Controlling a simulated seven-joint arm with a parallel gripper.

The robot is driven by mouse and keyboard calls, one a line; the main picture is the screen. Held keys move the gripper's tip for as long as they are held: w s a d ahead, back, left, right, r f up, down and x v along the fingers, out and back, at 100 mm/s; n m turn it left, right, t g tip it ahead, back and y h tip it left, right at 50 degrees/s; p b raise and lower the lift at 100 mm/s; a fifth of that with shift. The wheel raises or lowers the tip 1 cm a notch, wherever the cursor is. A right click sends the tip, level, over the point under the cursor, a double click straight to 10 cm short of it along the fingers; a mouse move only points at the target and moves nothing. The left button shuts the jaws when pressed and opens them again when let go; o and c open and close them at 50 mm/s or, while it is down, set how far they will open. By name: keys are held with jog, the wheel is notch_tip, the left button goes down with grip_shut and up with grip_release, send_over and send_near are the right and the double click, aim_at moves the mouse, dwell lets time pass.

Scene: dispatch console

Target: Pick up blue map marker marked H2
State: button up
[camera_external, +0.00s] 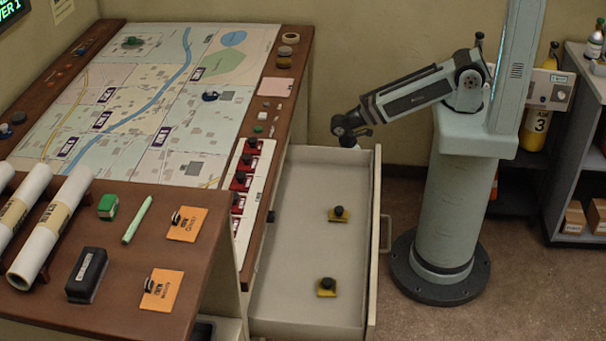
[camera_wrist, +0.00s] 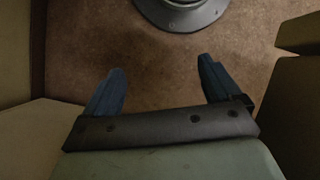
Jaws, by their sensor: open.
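A small dark blue marker (camera_external: 210,96) sits on the map board (camera_external: 185,165), right of the blue river line, in the external view. Any lettering on it is too small to read, so I cannot confirm H2. Brown floor shows beyond the fingers, and no marker is in that view.
The open drawer (camera_external: 300,240) holds two yellow-based markers with black knobs. Several red-based markers (camera_external: 240,180) line a white strip beside the map. A green marker (camera_external: 132,41) is at the map's far end. Paper rolls (camera_external: 55,220) and orange cards (camera_external: 187,224) lie on the near desk.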

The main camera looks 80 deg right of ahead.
jog(key=w+d+r+n+t+h, duration=0.1)
jog(key=w+d+r+n, duration=0.15)
jog(key=w+r, duration=0.85)
notch_tip(320, 180, up, 37)
jog(key=n+t+y, duration=0.3)
jog(key=n+t, duration=0.1)
jog(key=n, duration=0.7)
send_over(209, 88)
jog(key=d, duration=0.2)
jog(key=f, duration=0.2)
jog(key=a+f, duration=0.1)
jog(key=f, duration=0.4)
jog(key=shift+w+a+f, duration=0.1)
jog(key=shift+a+f, duration=0.1)
jog(key=shift+f, duration=0.2)
jog(key=shift+s+a+f, duration=0.1)
jog(key=shift+a+f, duration=0.1)
jog(key=shift+f, duration=1.1)
jog(key=shift+s+a+f, duration=0.1)
jog(key=shift+a+f, duration=0.1)
jog(key=shift+f, duration=1.05)
